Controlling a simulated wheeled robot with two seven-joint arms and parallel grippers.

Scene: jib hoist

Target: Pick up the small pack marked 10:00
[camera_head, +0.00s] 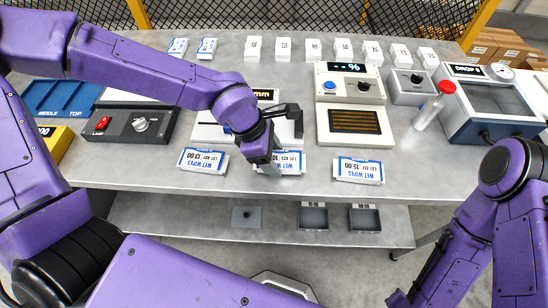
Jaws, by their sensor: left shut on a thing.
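Three small white and blue wet-wipes packs lie along the front of the grey bench, their labels upside down to me. The left pack (203,161) reads 13:00 and the right pack (359,171) reads 15:00. The middle pack (291,162) is partly hidden by my left gripper; its time looks like 10:00, but the print is small. My left gripper (268,167) points down and is shut on the middle pack's left part. I cannot tell whether the pack is clear of the bench. My right arm is at the right; its gripper is not in view.
A scale-like device (351,84) with a dark slatted plate stands behind the packs. A black switch box (128,124) is at left. Small white packs line the back.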

